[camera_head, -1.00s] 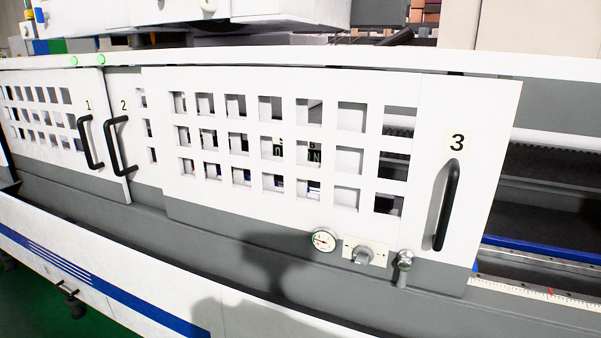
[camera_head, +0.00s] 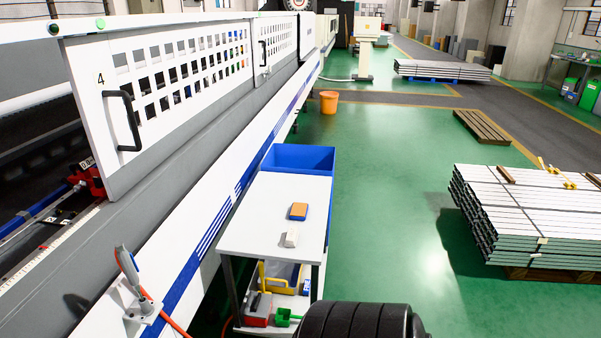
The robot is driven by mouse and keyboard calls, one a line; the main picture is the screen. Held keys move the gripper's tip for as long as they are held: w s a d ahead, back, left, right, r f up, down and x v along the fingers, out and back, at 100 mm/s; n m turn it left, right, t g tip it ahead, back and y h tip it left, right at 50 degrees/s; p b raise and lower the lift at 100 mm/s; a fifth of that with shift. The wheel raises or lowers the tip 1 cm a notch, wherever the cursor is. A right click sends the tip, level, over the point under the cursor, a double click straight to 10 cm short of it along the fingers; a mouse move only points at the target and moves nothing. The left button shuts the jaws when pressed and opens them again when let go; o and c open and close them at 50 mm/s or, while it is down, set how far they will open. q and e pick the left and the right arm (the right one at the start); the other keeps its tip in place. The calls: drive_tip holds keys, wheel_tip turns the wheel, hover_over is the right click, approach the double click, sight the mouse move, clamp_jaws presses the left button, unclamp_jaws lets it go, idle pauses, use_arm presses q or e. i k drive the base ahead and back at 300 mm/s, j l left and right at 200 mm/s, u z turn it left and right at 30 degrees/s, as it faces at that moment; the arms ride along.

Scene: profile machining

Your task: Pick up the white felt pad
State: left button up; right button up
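A small white piece (camera_head: 291,236), which looks like the white felt pad, lies on the white top of a small cart (camera_head: 258,214). It is near the right side of the cart top, a little nearer to me than an orange-brown block with a blue edge (camera_head: 298,211). The two pieces are apart. Nothing touches the white piece from above. Neither of my grippers is in view.
The long machine (camera_head: 165,225) with door 4 (camera_head: 110,95) runs along the left. A blue bin (camera_head: 298,159) is at the cart's far end. Tools fill its lower shelf. Stacked profiles (camera_head: 520,215) stand right; green floor between is clear.

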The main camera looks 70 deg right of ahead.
sight(290, 242)
drive_tip(key=l+z, duration=0.1)
drive_tip(key=z, duration=2.05)
drive_tip(key=u, duration=1.15)
drive_tip(key=i+l+z, duration=0.2)
drive_tip(key=i+z, duration=0.55)
drive_tip(key=i, duration=0.15)
drive_tip(key=i+j+z, duration=0.1)
drive_tip(key=i+z, duration=0.3)
drive_tip(key=i, duration=0.1)
